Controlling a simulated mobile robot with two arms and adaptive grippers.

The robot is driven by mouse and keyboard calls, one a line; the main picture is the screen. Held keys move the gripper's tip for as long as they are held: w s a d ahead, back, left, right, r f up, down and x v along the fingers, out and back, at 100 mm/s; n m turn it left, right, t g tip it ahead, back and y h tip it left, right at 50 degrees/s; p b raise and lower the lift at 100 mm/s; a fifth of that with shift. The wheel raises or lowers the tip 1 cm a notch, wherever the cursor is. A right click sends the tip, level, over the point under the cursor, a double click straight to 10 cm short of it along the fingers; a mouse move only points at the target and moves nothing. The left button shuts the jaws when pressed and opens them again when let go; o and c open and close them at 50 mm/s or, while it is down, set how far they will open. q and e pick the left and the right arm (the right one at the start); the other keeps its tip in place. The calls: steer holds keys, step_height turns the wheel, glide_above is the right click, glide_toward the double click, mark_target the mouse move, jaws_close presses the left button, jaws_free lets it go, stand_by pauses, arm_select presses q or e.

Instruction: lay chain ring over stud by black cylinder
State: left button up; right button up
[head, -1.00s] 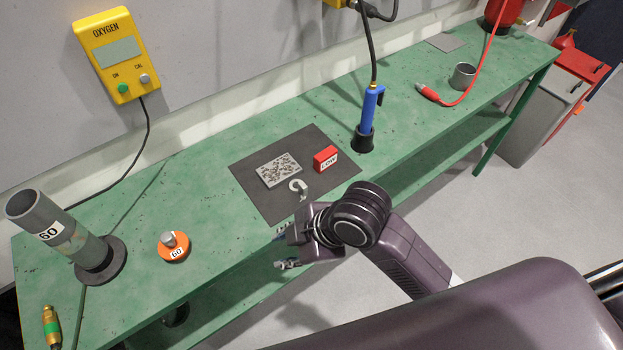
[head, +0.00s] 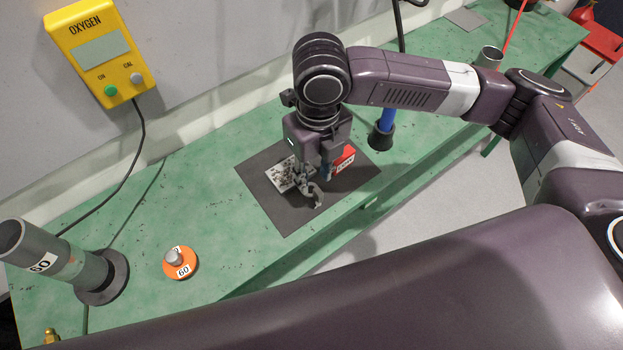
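My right gripper (head: 314,184) points down over the dark mat, beside the speckled plate (head: 281,176) and partly in front of the red block (head: 344,158). A small grey curved piece (head: 318,197) shows at its fingertips; I cannot tell whether it is gripped or lies on the mat. I cannot make out a chain ring for certain. An orange disc marked 60 (head: 181,268) with a grey stud (head: 174,257) on top sits on the green bench. A dark grey tube marked 60 (head: 58,255) stands left of it on a round flange. My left gripper is out of view.
The dark mat (head: 288,224) lies on the green bench (head: 225,222). A blue torch in a black holder (head: 381,138) stands right of the mat. A grey cup (head: 488,58) is farther right. The bench between mat and orange disc is clear.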

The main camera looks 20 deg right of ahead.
mark_target(316, 190)
steer(key=shift+w+d+r, duration=0.1)
steer(key=shift+w+d, duration=0.1)
steer(key=shift+d, duration=0.2)
steer(key=shift+d+f, duration=0.1)
steer(key=shift+f, duration=0.15)
step_height(316, 190, down, 2)
steer(key=shift+s+f+p, duration=0.1)
steer(key=shift+f+p, duration=0.15)
steer(key=shift+p, duration=0.2)
steer(key=f, duration=0.3)
steer(key=f+p, duration=0.1)
steer(key=shift+w+a+f, duration=0.2)
steer(key=shift+w+f, duration=0.05)
jaws_close()
